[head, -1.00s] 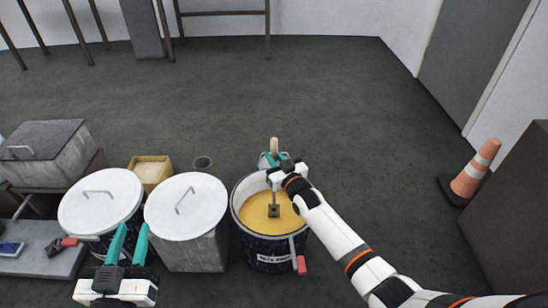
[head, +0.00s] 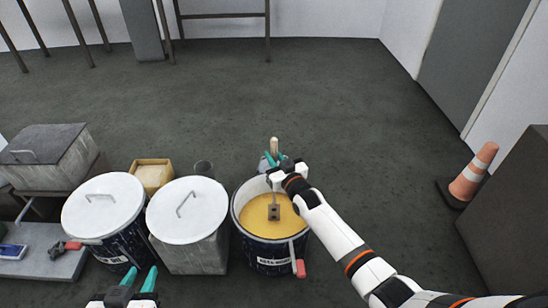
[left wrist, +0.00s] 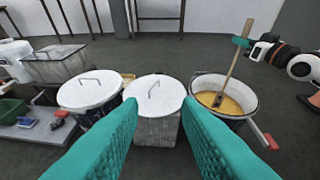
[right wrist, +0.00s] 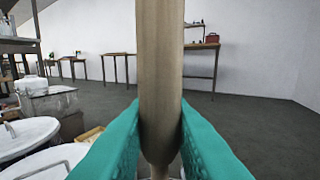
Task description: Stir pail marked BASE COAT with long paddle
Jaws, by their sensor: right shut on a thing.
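The open dark pail (head: 237,205) holds yellow coating; its white label (head: 272,262) is too small to read surely. The long wooden paddle (head: 274,145) stands nearly upright in it, with its flat lower part (head: 274,212) showing at the coating; the left wrist view shows the paddle (left wrist: 236,60) leaning a little. My right gripper (head: 274,159) is shut on the paddle's shaft above the pail; the shaft (right wrist: 160,70) fills the middle of the right wrist view between the teal fingers. My left gripper (head: 139,280) is open and empty, in front of the lidded containers.
Two white-lidded containers (head: 103,203) (head: 187,208) stand left of the open pail. A red-handled tool (head: 299,266) hangs at the pail's front. A traffic cone (head: 472,178) stands right. The floor behind is clear.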

